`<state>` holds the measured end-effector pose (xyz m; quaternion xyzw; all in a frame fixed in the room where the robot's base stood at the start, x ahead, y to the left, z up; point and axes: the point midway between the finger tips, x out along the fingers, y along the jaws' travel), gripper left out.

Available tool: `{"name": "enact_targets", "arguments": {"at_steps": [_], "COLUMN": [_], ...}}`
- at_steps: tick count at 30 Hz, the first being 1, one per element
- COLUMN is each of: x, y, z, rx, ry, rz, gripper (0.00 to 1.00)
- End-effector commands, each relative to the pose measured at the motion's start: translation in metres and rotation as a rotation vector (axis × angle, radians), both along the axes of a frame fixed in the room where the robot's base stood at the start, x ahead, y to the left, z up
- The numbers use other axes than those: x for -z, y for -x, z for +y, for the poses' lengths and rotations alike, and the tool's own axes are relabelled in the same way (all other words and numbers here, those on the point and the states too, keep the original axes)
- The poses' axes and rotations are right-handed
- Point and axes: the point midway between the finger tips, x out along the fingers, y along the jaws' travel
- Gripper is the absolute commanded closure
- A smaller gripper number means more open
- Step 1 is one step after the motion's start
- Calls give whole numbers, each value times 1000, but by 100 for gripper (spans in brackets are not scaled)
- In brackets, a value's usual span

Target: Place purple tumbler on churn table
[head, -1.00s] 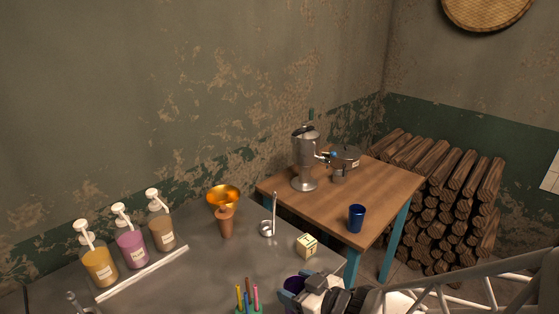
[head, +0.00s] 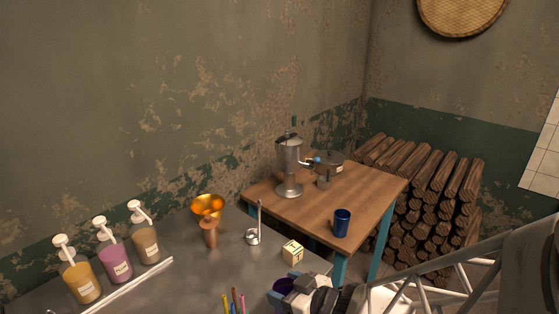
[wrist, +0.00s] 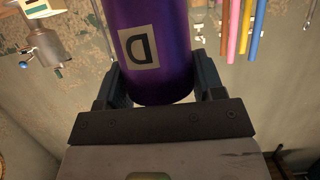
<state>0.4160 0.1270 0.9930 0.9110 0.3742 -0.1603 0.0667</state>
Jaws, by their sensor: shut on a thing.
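The purple tumbler (wrist: 158,75) bears a pale label with a dark letter and fills the middle of the wrist view. My gripper (wrist: 160,88) is shut on it, with one dark finger on each side. In the head view my gripper (head: 290,290) is at the bottom edge, and the dark purple tumbler (head: 281,287) shows only in part. The churn table (head: 370,194) has a wooden top and blue legs and stands beyond the grey table. On it stand a metal churn (head: 289,165), a lidded pot (head: 330,163) and a blue tumbler (head: 342,223) near the front edge.
The grey table (head: 190,262) holds several pump bottles (head: 115,262), a copper funnel piece (head: 208,208), a ladle (head: 253,237), a lettered cube (head: 292,252) and coloured sticks (head: 234,303). Stacked logs (head: 425,200) stand right of the churn table. The middle of its top is clear.

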Motion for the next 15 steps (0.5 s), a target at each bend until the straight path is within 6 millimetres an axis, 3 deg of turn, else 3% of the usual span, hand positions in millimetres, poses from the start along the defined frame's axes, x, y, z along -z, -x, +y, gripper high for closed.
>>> {"name": "enact_targets", "arguments": {"at_steps": [15], "x": [-5], "y": [-93], "z": [-51], "rx": [46], "ry": [1], "rz": [-4], "gripper": [62]}}
